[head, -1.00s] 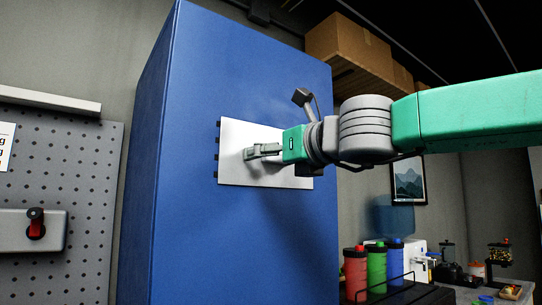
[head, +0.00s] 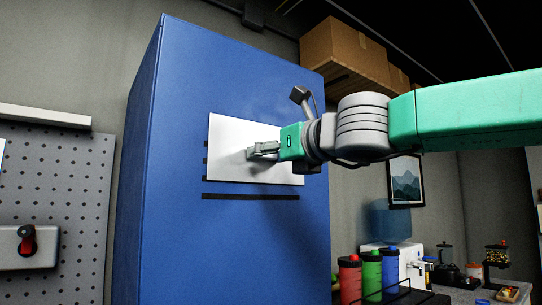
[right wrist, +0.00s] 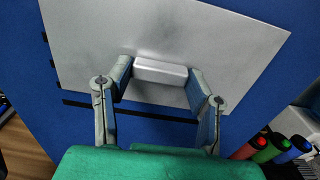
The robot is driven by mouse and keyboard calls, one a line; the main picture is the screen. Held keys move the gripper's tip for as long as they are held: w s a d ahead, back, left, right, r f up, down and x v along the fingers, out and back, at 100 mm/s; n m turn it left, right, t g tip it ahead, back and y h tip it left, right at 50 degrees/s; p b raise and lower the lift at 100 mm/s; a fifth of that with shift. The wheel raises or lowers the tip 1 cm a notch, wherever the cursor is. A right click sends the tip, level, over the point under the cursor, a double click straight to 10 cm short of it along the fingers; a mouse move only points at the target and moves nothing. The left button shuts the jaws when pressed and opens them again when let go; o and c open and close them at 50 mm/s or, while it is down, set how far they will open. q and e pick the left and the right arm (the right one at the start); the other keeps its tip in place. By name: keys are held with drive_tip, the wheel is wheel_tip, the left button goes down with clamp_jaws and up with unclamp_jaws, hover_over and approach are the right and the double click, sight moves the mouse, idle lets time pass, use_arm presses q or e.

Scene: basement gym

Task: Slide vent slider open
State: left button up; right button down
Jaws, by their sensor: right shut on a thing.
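The vent slider is a flat white plate (head: 230,135) on the front of a tall blue cabinet (head: 245,245). It also shows in the right wrist view (right wrist: 230,40), tilted in the picture, with a small block-like handle (right wrist: 160,70) standing out from it. My right gripper (head: 258,151) reaches in from the right, with a finger on each side of the handle, shut on it. A long dark slot (head: 265,197) lies bare just below the plate, and short ends of other slots show at its left edge. The plate hides the rest of the slots. My left gripper is not in view.
Red, green and blue bottles (head: 372,270) stand in a black rack at the lower right. A grey pegboard (head: 70,180) hangs at the left. Cardboard boxes (head: 345,50) sit on a shelf behind the cabinet. The cabinet front around the plate is clear.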

wheel_tip(320, 180, up, 7)
drive_tip(key=p, duration=0.5)
drive_tip(key=shift+w+f, duration=0.1)
drive_tip(key=shift+f, duration=0.05)
drive_tip(key=shift+d+r+p, duration=0.2)
drive_tip(key=shift+r+p, duration=0.3)
drive_tip(key=c, duration=0.7)
unclamp_jaws()
drive_tip(key=shift+c, duration=0.2)
drive_tip(key=shift+w+a+f, duration=0.15)
drive_tip(key=shift+w+a, duration=0.1)
drive_tip(key=shift+a, duration=0.1)
drive_tip(key=shift+s+d, duration=0.2)
drive_tip(key=shift+s, duration=0.2)
approach(262, 120)
drive_tip(key=v, duration=0.4)
drive_tip(key=shift+d+f, duration=0.1)
drive_tip(key=shift+d, duration=0.1)
